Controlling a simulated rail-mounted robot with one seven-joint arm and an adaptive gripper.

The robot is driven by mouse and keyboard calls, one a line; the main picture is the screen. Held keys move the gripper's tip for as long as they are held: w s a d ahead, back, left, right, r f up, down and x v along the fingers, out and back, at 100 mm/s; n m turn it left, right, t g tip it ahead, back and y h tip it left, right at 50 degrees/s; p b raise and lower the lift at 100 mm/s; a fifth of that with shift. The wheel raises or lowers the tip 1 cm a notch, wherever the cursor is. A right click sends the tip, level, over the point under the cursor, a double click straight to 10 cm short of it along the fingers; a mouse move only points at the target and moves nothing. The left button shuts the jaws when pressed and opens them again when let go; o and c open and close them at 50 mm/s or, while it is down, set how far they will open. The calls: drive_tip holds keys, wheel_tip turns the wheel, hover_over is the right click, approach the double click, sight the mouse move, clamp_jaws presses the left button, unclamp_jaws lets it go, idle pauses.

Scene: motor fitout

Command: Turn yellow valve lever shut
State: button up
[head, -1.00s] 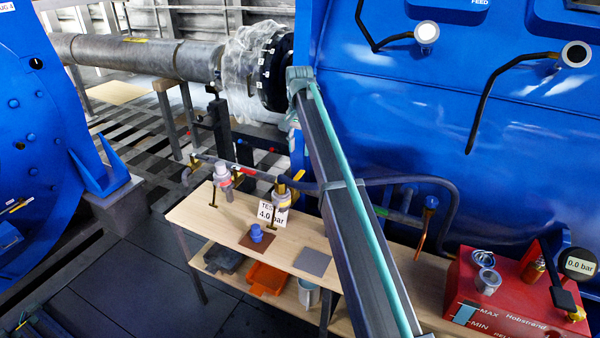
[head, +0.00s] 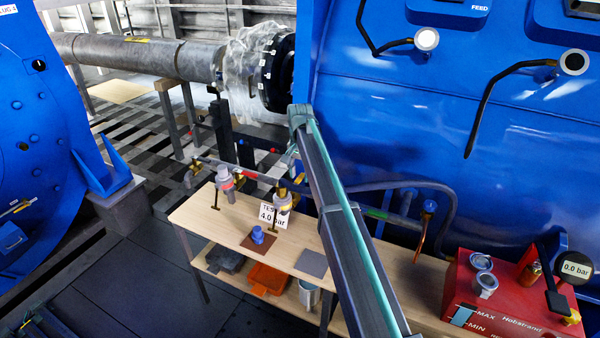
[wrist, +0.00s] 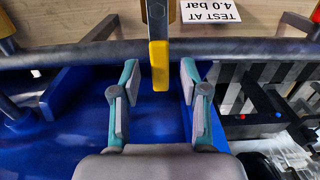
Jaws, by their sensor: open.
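The yellow valve lever (wrist: 159,65) points down the wrist picture, between the two fingers of my gripper (wrist: 158,86). My gripper is open, with a gap visible on both sides of the lever; whether either finger touches it I cannot tell. The lever's grey-metal upper part (wrist: 156,18) leads out of the top of the wrist view. In the head view the yellow lever (head: 299,179) is a small patch above the bench, beside the brass fittings of the pipe. My gripper is mostly hidden behind my arm there.
A grey pipe (wrist: 80,57) crosses close by the lever. A "TEST AT 4.0 bar" sign (head: 270,215) stands on the wooden bench (head: 205,222). A red pump box (head: 500,305) with a 0.0 bar gauge (head: 575,267) sits at right. The large blue casing (head: 420,110) rises behind.

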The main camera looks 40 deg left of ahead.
drive_tip(key=shift+c, duration=0.2)
clamp_jaws()
idle(0.3)
